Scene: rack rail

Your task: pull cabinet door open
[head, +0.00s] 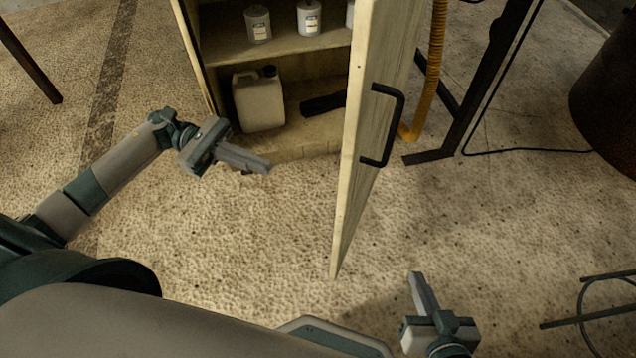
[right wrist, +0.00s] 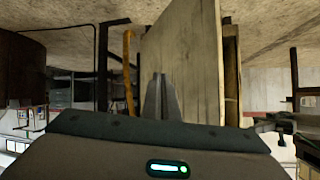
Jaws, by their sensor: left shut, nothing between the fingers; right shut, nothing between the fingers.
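The cabinet (head: 290,152) stands at the top centre of the head view, with its wooden door (head: 352,150) swung wide open toward me. A black bar handle (head: 385,125) is on the door's right-hand face. The door also shows in the right wrist view (right wrist: 190,60), where the handle cannot be made out. My left gripper (head: 262,166) is shut and empty, in front of the cabinet opening and left of the door. My right gripper (head: 418,280) is shut and empty, low and to the right of the door, apart from the handle. Its closed fingers show in the right wrist view (right wrist: 161,98).
Inside the cabinet are white cans (head: 258,24), a beige jug (head: 259,100) and a dark item (head: 322,104). A yellow hose (head: 436,60) and a black metal stand (head: 488,75) are behind the door. A dark drum (head: 610,95) is at far right. The floor between is clear.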

